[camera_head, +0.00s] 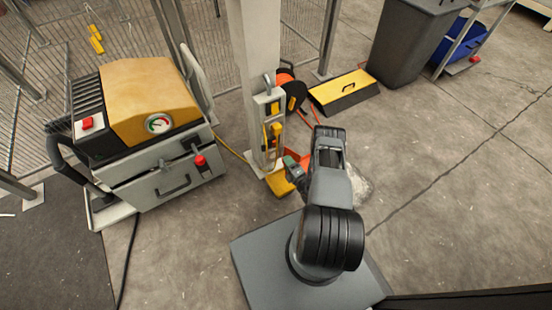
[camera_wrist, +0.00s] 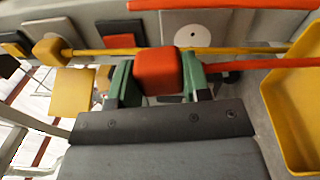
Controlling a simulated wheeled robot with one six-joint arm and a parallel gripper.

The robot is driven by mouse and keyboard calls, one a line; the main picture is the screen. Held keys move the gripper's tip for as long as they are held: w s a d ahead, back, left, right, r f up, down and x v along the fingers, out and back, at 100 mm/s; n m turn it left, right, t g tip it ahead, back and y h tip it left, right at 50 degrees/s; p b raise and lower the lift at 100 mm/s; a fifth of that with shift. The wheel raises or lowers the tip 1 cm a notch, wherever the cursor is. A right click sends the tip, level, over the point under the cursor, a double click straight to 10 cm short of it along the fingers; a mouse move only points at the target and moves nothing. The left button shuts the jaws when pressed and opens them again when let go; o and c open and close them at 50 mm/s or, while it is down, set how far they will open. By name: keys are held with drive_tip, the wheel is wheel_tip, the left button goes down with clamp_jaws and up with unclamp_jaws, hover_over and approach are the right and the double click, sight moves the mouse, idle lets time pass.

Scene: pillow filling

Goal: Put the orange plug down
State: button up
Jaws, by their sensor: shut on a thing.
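The orange plug (camera_wrist: 158,72) is a rounded block between the two green fingers of my gripper (camera_wrist: 158,80) in the wrist view. My gripper is shut on it. In the head view my gripper (camera_head: 293,166) is low beside the pale post, largely hidden by my arm. A grey panel (camera_wrist: 240,22) stands just beyond the plug in the wrist view; I cannot tell whether the plug touches it. A yellow tray (camera_wrist: 268,105) is at the right of the wrist view, and a yellow tray (camera_head: 279,187) shows at the post's foot in the head view.
A yellow block (camera_wrist: 73,92) and a yellow hose (camera_wrist: 110,52) are close to my fingers. The machine with an orange lid (camera_head: 150,95) stands left. An orange cable reel (camera_head: 290,92) and a yellow-topped box (camera_head: 345,90) are behind the post.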

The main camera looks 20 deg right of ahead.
drive_tip(key=shift+m+g+h, duration=0.6)
drive_tip(key=shift+m, duration=0.2)
drive_tip(key=s, duration=0.1)
drive_tip(key=s+a+f, duration=0.1)
drive_tip(key=s, duration=0.2)
drive_tip(key=shift+s+a+f, duration=0.35)
drive_tip(key=shift+s, duration=0.05)
drive_tip(key=shift+w+a+f+b, duration=0.1)
drive_tip(key=shift+w+f+b, duration=0.25)
drive_tip(key=shift+w+b, duration=0.3)
drive_tip(key=shift+w+a+f+b, duration=0.1)
drive_tip(key=shift+w+f+b, duration=0.3)
drive_tip(key=shift+w, duration=0.5)
drive_tip(key=shift+w+f+b, duration=0.3)
drive_tip(key=shift+w+b, duration=0.3)
drive_tip(key=shift+w, duration=0.15)
drive_tip(key=shift+s, duration=0.1)
